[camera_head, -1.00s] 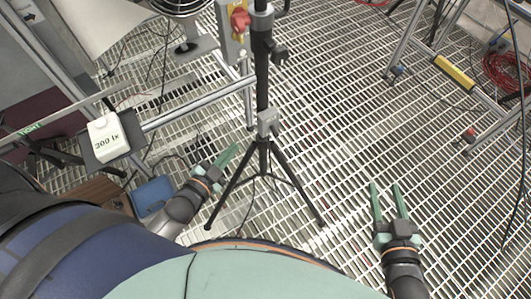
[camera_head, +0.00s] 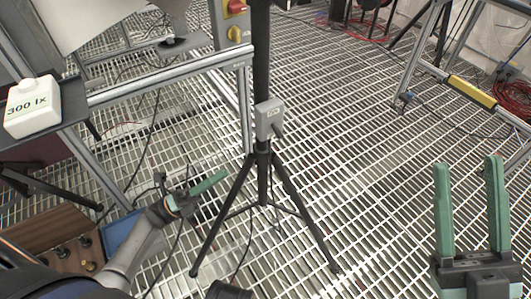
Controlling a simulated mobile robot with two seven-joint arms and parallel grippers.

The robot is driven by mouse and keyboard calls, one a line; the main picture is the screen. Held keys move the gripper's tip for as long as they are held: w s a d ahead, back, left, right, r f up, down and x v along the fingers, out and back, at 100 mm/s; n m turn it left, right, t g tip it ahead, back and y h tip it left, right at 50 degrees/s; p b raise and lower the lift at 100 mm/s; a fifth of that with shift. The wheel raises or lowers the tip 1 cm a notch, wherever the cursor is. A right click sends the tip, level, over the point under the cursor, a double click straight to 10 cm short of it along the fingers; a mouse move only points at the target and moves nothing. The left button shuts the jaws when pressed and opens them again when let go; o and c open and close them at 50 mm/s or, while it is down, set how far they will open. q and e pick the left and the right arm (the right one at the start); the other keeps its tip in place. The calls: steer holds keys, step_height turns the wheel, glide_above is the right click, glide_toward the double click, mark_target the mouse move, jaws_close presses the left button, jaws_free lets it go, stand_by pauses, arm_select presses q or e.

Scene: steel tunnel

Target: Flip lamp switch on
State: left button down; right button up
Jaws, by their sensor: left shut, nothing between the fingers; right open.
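A grey switch box (camera_head: 268,120) is mounted low on the black pole of a lamp tripod (camera_head: 262,165). A dark part sticks out at its lower right; the switch position is too small to tell. My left gripper (camera_head: 224,174) is left of the tripod and below the box in the picture. Its green fingers are together and empty, apart from the box. My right gripper (camera_head: 468,168) is at the far right with its two green fingers spread and nothing between them. The lamp head is out of view.
A red and yellow rotary switch panel (camera_head: 232,25) stands on a post at the top. A metal rail frame (camera_head: 165,82) and a white 300 lx box (camera_head: 34,108) are at left. A wooden box (camera_head: 50,235) lies lower left. Grating floor is open between tripod and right gripper.

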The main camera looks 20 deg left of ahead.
mark_target(277, 131)
arm_select(q)
steer(key=p+x, duration=0.1)
steer(key=x, duration=1.3)
